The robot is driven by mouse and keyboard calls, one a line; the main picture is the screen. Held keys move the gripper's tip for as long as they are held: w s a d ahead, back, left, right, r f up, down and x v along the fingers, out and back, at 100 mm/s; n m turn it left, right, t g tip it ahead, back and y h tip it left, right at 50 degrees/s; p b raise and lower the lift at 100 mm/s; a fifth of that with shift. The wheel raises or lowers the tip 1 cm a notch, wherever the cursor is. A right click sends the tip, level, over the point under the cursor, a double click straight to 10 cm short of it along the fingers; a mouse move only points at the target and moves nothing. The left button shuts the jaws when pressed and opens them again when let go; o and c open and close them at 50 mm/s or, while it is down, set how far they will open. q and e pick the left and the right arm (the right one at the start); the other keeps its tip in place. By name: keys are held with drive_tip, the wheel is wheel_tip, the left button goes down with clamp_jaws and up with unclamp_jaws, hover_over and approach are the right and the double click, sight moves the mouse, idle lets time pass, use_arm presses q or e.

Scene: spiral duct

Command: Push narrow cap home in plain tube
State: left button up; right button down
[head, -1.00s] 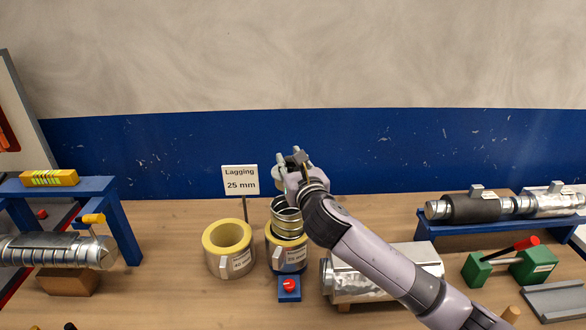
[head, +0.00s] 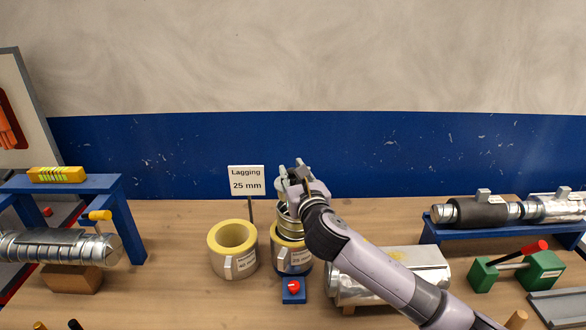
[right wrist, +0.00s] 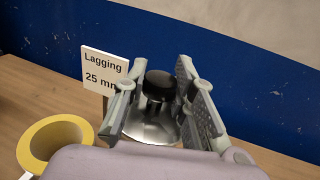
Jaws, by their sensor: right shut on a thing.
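The narrow cap (right wrist: 155,112) is a shiny metal disc with a black knob, seen in the right wrist view between my fingers. My right gripper (right wrist: 158,88) is shut on its knob. In the head view my right gripper (head: 288,180) is just above an upright metal tube (head: 287,222), which I take for the plain tube. The tube stands inside a yellow-topped lagging ring (head: 292,262). My gripper and wrist hide the tube's mouth, so I cannot tell whether the cap touches it or sits in it. My left gripper is not in view.
A second yellow lagging ring (head: 232,250) stands left of the tube, before a sign (head: 246,180). A blue block with a red button (head: 293,290) is in front. A foil-clad duct (head: 415,268) lies to the right under my arm. The wall is close behind.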

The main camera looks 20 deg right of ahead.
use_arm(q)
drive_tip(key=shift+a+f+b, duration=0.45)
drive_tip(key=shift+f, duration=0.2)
use_arm(e)
drive_tip(key=shift+f, duration=1.1)
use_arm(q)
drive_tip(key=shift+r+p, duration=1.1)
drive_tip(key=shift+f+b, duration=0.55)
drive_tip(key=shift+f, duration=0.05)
use_arm(e)
drive_tip(key=shift+f, duration=1)
use_arm(q)
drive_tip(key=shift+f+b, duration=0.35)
drive_tip(key=shift+b, duration=0.05)
use_arm(e)
drive_tip(key=shift+f, duration=0.7)
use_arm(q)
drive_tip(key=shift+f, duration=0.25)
use_arm(e)
drive_tip(key=shift+f, duration=0.45)
drive_tip(key=c, duration=1.2)
unclamp_jaws()
drive_tip(key=shift+c, duration=0.2)
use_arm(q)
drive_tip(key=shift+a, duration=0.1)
use_arm(e)
drive_tip(key=shift+s, duration=0.1)
